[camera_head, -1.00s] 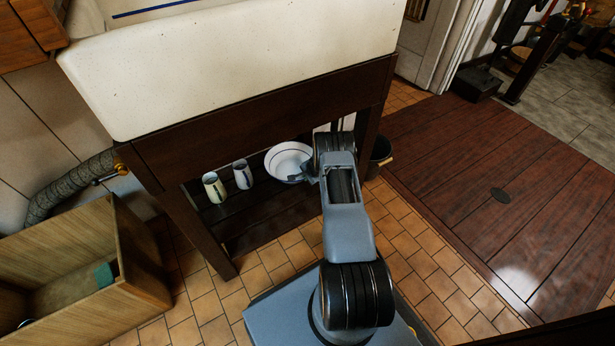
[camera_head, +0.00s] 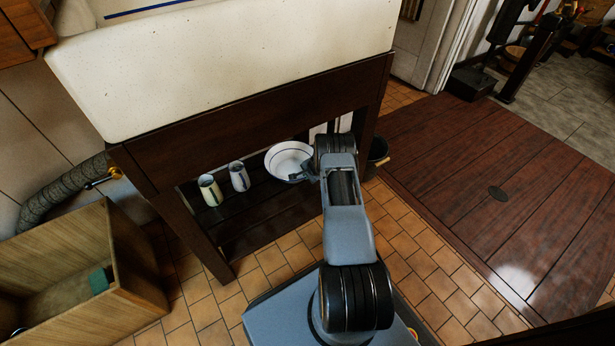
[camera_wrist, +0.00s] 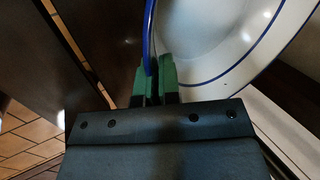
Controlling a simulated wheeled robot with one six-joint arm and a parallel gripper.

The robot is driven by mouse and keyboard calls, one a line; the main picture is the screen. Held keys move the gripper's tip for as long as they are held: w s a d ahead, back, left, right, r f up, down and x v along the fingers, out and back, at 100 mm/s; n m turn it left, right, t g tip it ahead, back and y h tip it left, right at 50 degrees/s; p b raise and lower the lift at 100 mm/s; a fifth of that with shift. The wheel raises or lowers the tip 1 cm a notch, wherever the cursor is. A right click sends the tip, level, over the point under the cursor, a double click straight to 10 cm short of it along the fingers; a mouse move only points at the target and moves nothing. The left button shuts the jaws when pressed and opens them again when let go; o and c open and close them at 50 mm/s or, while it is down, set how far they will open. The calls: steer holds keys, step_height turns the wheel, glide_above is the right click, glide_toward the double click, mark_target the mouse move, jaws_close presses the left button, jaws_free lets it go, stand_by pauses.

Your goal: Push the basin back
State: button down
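The basin (camera_head: 288,158) is a white round bowl with a dark blue rim. It is on the dark wooden shelf (camera_head: 262,215) under the big sink, tilted with its opening partly toward me. My gripper (camera_head: 305,175) is at its right front edge. In the wrist view, the basin (camera_wrist: 205,40) fills the top right. The green fingertips of my gripper (camera_wrist: 155,80) are close together with the blue rim between them. The arm hides the basin's right side in the head view.
Two patterned mugs (camera_head: 210,190) (camera_head: 239,176) stand on the shelf left of the basin. The sink's wooden frame (camera_head: 250,110) is just above. A dark bucket (camera_head: 378,150) stands right of the frame. A wooden box (camera_head: 120,270) is at the left. Tiled floor in front is clear.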

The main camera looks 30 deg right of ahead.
steer(key=c, duration=1.8)
jaws_free()
steer(key=o, duration=0.6)
steer(key=shift+c, duration=0.2)
steer(key=p+v, duration=0.4)
steer(key=v, duration=0.9)
steer(key=shift+r, duration=0.35)
steer(key=shift+s, duration=0.15)
